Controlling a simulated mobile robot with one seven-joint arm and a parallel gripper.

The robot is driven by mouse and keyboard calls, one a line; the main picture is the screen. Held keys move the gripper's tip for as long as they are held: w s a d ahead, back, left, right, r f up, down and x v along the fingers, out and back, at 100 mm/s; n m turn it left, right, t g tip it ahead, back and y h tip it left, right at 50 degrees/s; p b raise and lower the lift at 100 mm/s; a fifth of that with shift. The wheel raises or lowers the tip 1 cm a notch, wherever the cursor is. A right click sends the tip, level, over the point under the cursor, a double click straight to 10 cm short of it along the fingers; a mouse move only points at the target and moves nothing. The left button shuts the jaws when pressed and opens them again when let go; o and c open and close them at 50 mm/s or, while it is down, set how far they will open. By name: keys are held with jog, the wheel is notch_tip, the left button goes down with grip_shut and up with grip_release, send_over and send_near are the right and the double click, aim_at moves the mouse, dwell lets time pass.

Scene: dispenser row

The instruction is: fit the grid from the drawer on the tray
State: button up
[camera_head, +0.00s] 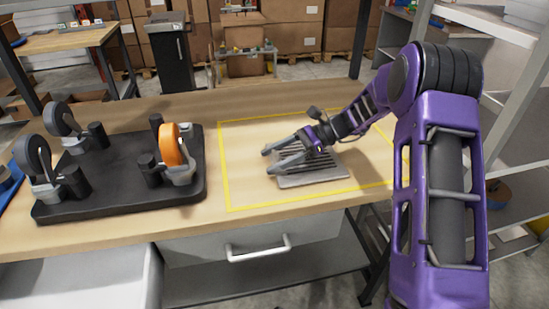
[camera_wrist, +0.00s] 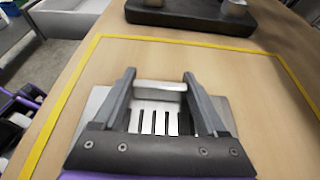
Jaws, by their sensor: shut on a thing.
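My gripper (camera_head: 268,162) reaches in from the right, low over the table inside the yellow outline. In the wrist view its two fingers (camera_wrist: 160,86) are shut on a pale bar at the edge of the slotted grid (camera_wrist: 154,122). The grid also shows in the head view as dark slots (camera_head: 322,168) below the gripper. A flat grey metal tray (camera_head: 312,182) lies under it and sticks out past the fingers in the wrist view (camera_wrist: 222,108). The grid is on or just above the tray; I cannot tell if it is seated. The drawer (camera_head: 205,247) under the table looks shut.
A black board (camera_head: 120,205) with several dispensers, one holding an orange roll (camera_head: 172,147), stands left of the yellow outline (camera_head: 222,165). The tabletop inside the outline is bare around the tray. Shelving uprights (camera_head: 500,85) stand at the right.

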jog(key=o, duration=1.5)
jog(key=shift+f, duration=0.1)
jog(key=shift+w+d+r, duration=0.1)
jog(key=shift+d+r, duration=0.2)
jog(key=p+v, duration=0.1)
jog(key=v, duration=1)
jog(key=shift+d, duration=0.2)
